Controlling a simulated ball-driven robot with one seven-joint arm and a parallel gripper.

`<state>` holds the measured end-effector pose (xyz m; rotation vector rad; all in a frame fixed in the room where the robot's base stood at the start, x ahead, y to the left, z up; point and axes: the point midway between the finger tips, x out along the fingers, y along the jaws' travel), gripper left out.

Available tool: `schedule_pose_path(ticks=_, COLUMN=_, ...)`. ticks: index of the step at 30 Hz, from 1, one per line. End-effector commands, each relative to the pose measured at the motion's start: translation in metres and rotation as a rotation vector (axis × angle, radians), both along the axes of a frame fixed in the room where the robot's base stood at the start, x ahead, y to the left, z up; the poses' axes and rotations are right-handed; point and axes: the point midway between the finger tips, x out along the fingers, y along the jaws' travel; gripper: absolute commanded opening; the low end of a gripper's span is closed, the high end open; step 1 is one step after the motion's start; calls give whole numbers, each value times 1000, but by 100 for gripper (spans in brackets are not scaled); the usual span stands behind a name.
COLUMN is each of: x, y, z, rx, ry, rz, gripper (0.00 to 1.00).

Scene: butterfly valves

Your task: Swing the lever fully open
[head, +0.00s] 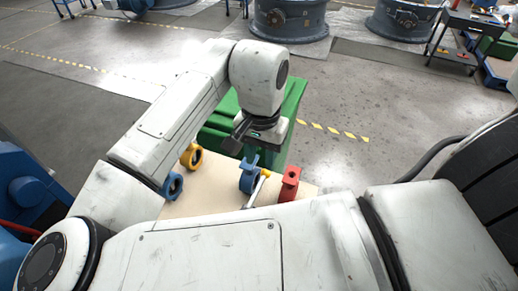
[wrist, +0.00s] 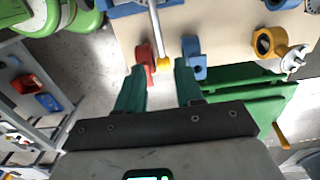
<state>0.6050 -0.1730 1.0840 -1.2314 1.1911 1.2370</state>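A silver lever with a yellow tip (head: 265,174) lies between a blue valve (head: 248,180) and a red valve (head: 289,186) on a pale board. In the wrist view the lever (wrist: 155,30) runs down from the top edge, its yellow tip between the red valve (wrist: 144,62) and the blue valve (wrist: 194,62). My gripper (wrist: 160,67) is open, its green fingers apart on either side of the yellow tip in the picture. Contact and depth are unclear. In the head view my gripper (head: 238,140) is partly hidden by my wrist, beyond the board's far edge. The lever's pivot is hidden.
A yellow valve (head: 192,156) and another blue valve (head: 172,186) stand on the board's left side. The wrist view shows the yellow valve (wrist: 266,42) too. A green cabinet (head: 294,100) stands beyond the board (head: 210,180). Open floor (head: 390,120) lies right.

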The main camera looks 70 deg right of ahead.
Motion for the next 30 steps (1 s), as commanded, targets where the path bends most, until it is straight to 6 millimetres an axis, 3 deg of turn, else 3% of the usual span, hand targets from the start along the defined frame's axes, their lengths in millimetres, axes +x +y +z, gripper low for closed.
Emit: schedule_pose_path(ticks=30, x=0, y=-1, z=-88, rx=-3, ry=1, rz=0, gripper=36)
